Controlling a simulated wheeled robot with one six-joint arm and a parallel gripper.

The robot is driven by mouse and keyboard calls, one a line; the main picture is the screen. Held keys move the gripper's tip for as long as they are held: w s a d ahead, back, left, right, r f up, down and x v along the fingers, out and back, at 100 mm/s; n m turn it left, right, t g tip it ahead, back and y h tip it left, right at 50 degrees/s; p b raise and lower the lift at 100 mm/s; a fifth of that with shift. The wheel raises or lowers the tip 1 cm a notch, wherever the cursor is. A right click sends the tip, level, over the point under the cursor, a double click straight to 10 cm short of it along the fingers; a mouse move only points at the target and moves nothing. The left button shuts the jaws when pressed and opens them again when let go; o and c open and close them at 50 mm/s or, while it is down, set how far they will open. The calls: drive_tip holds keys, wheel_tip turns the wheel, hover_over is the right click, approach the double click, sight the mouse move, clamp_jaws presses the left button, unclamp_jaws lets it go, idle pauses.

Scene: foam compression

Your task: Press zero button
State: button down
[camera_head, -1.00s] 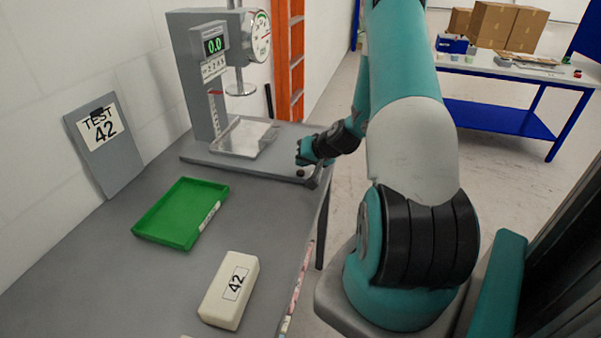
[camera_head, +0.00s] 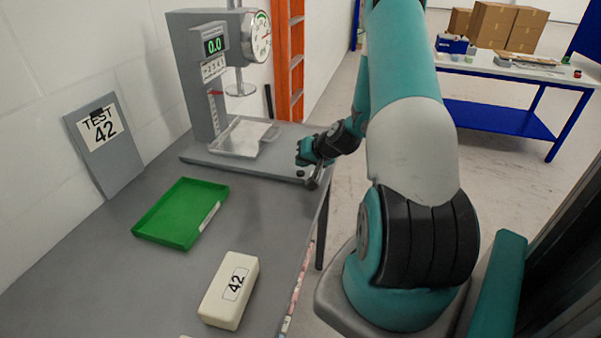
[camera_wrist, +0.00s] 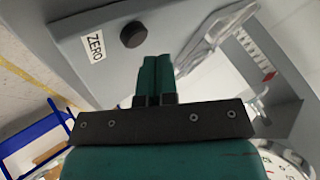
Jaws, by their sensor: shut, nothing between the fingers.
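The dark round zero button (camera_wrist: 133,34) sits on the grey base of the press, beside a white label reading ZERO (camera_wrist: 95,46) in the wrist view. In the head view the button (camera_head: 300,174) is a small dark knob at the front right corner of the base. My gripper (camera_wrist: 158,58) is shut and empty, its two teal fingers side by side. In the wrist view its tips lie just below and right of the button, apart from it in the picture. The height of the tips over the base is hard to tell. The press display (camera_head: 214,45) reads 0.0.
The press (camera_head: 187,70) stands at the back of the grey table (camera_head: 110,255), with a metal plate (camera_head: 243,138) on its base.

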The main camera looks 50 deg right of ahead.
sight(302, 171)
idle(0.4)
drive_tip(key=shift+f+b, duration=0.4)
drive_tip(key=shift+b, duration=0.1)
drive_tip(key=shift+f+b, duration=0.45)
idle(0.5)
idle(0.3)
drive_tip(key=shift+r+p, duration=0.55)
drive_tip(key=shift+r, duration=0.3)
drive_tip(key=shift+r+p, duration=1.7)
drive_tip(key=shift+r, duration=0.9)
drive_tip(key=shift+f, duration=0.1)
